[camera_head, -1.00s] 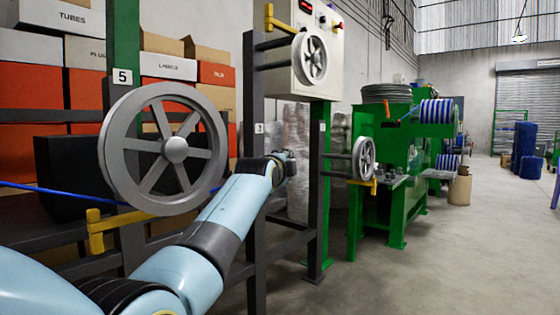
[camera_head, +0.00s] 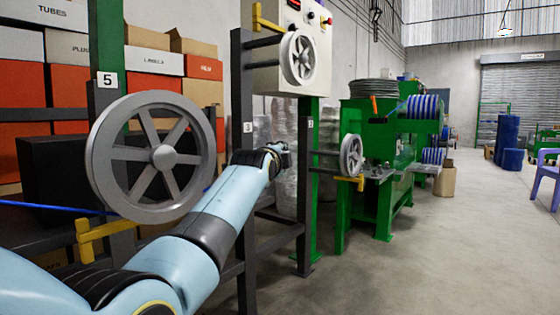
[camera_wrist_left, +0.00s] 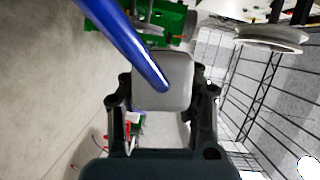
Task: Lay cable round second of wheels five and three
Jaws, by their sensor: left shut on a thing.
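The grey spoked wheel five (camera_head: 163,157) stands close at the left, by the post labelled 5. Wheel three (camera_head: 299,58) is smaller, higher and farther back, on the post labelled 3. The blue cable (camera_head: 45,208) comes in from the left, passes wheel five low down, and shows again just right of its rim. In the left wrist view my left gripper (camera_wrist_left: 162,88) is shut on a grey block (camera_wrist_left: 162,85) at the end of the blue cable (camera_wrist_left: 125,40). My right gripper is out of view.
Yellow brackets (camera_head: 100,233) stick out below wheel five. A third wheel (camera_head: 351,156) stands farther right before a green machine (camera_head: 385,190). Boxes (camera_head: 165,85) fill the shelves at left.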

